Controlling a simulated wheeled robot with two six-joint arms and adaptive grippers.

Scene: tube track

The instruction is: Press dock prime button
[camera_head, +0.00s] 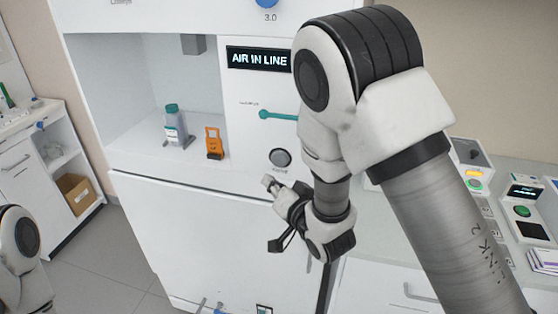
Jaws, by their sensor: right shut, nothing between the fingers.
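The dock is a white cabinet front with a dark display (259,59) that reads "AIR IN LINE". A round grey button (281,157) with a dark rim sits low on its panel, with a small label under it that looks like "PRIME". My right gripper (270,184) is shut and empty. Its tip is just below and slightly left of the button in the picture, and a gap shows between them. I cannot tell the depth of that gap. My left gripper is out of view; only part of my left arm shows at the lower left edge.
A teal lever (280,115) is above the button, partly behind my right arm. A teal-capped bottle (174,128) and an orange device (213,143) stand in the open bay to the left. Small instruments (523,211) are on the right counter.

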